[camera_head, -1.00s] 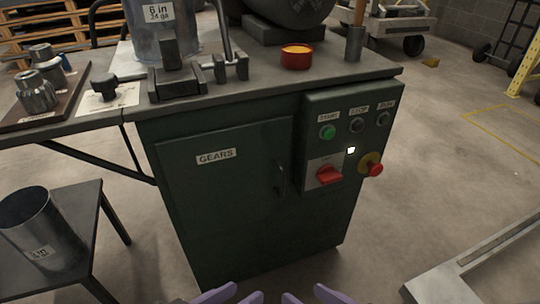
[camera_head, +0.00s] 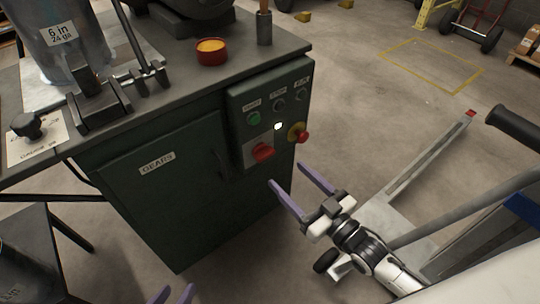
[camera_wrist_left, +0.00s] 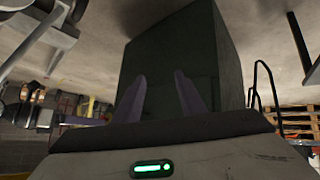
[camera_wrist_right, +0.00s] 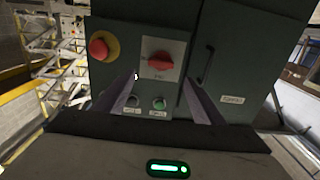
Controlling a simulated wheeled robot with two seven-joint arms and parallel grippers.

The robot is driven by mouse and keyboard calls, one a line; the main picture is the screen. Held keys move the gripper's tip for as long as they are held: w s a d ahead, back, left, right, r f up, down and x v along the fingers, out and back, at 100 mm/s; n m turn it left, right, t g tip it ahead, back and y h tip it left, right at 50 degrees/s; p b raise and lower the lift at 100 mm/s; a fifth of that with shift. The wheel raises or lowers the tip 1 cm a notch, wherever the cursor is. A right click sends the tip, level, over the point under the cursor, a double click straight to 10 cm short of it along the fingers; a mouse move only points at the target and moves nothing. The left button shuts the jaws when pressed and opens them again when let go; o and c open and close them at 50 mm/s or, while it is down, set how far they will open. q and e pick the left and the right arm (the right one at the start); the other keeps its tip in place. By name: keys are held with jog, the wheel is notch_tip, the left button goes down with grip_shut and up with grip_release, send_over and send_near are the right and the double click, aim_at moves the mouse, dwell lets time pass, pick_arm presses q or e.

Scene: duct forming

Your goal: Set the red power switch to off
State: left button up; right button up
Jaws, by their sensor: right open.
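The red power switch (camera_head: 263,152) is a rotary knob on a pale plate on the control panel of a green cabinet (camera_head: 150,200). In the right wrist view the red switch (camera_wrist_right: 160,62) shows ahead, between and beyond the fingers. My right gripper (camera_head: 294,186) is open and empty, in front of the panel, below and right of the switch, apart from it. My left gripper (camera_head: 172,294) shows only its fingertips at the bottom edge; in the left wrist view its fingers (camera_wrist_left: 160,95) are spread apart with nothing between them, facing the cabinet.
A red and yellow emergency stop (camera_head: 301,136) sits right of the switch. A green start button (camera_head: 254,118), other buttons and a lit white lamp (camera_head: 278,126) are above. A cabinet door handle (camera_head: 217,163) is to the left. A cart (camera_head: 420,165) stands at the right.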

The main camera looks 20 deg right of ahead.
aim_at(268, 156)
pick_arm(q)
jog(key=shift+w+d+f+m+g+b, duration=0.25)
jog(key=shift+d+f+m+g+b, duration=0.15)
jog(key=shift+d+f+g+b, duration=0.5)
pick_arm(e)
jog(key=x, duration=0.9)
pick_arm(q)
jog(key=shift+a+r+t, duration=0.1)
jog(key=shift+a+t, duration=0.05)
jog(key=shift+t, duration=0.15)
